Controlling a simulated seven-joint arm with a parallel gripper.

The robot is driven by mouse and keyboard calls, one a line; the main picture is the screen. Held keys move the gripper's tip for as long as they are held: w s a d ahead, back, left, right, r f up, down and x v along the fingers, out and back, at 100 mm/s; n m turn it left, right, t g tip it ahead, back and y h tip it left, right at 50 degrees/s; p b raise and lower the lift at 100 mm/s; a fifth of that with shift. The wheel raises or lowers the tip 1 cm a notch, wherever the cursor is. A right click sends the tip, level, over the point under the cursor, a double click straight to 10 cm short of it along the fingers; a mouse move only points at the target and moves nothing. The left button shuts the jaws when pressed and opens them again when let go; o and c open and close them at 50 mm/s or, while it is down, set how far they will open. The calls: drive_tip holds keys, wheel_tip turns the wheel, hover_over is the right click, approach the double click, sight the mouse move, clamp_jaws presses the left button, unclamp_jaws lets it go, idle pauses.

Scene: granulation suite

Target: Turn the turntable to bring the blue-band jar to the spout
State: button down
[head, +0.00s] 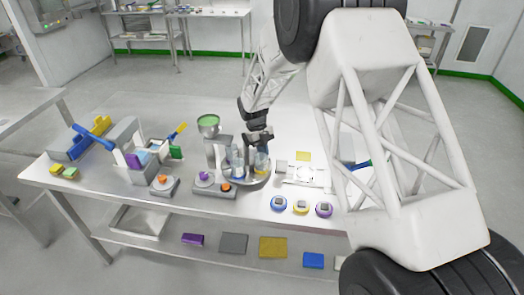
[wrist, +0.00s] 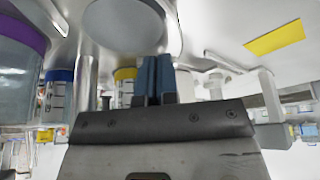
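In the head view the turntable (head: 256,181) is a round grey plate near the middle of the bench, carrying banded jars. The blue-band jar (head: 237,164) stands at its left, close to the stand under the green-filled hopper (head: 208,121). The yellow-band jar (head: 262,162) stands at its right. The wrist view shows the blue-band jar (wrist: 58,92), the yellow-band jar (wrist: 124,88) and a larger purple-band jar (wrist: 20,65) at left. My gripper (wrist: 159,78) has its fingertips together beside the yellow-band jar, with nothing visible between them. Contact is unclear. The spout opening is hidden.
Left of the hopper are button boxes (head: 163,185), a grey block and blue and yellow items. Right of the turntable are a white fixture (head: 302,174), a yellow card (head: 303,156) and several round coloured items at the front edge. My arm covers the bench's right side.

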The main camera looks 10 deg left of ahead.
drive_tip(key=shift+s+d, duration=0.2)
drive_tip(key=shift+s, duration=0.05)
drive_tip(key=shift+d, duration=0.1)
drive_tip(key=shift+s+d+m, duration=0.2)
drive_tip(key=shift+s+m, duration=0.15)
drive_tip(key=shift+m, duration=0.25)
drive_tip(key=shift+s+y, duration=0.1)
drive_tip(key=shift+y, duration=0.2)
drive_tip(key=shift+w, duration=0.2)
drive_tip(key=shift+w+a, duration=0.25)
drive_tip(key=shift+w, duration=0.6)
drive_tip(key=shift+w+a, duration=0.25)
drive_tip(key=shift+w, duration=0.7)
drive_tip(key=d+v, duration=0.1)
drive_tip(key=v, duration=0.9)
drive_tip(key=shift+w, duration=0.4)
drive_tip(key=shift+d, duration=0.1)
